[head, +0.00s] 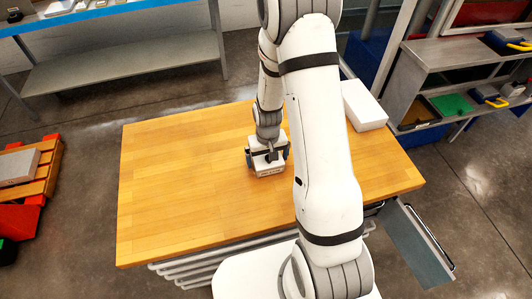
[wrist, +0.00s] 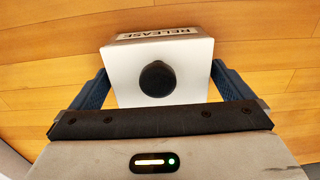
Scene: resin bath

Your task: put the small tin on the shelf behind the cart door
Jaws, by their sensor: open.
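The small tin (wrist: 125,75) is a white box with a round black cap and the word RELEASE on its label. It stands on the wooden cart top (head: 180,170), and it also shows in the head view (head: 268,170). My gripper (wrist: 160,78) is open, with one blue finger on each side of the tin. I cannot tell whether either finger touches it. The grey cart door (head: 415,245) stands swung open at the cart's right front corner. The shelf behind it is hidden below the cart top and by my arm.
A white box (head: 364,104) stands at the back right of the cart top. Grey shelving with bins (head: 455,52) is at the right, a blue-edged bench (head: 120,12) at the back left, and a wooden pallet (head: 45,175) at the far left. The cart top's left half is clear.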

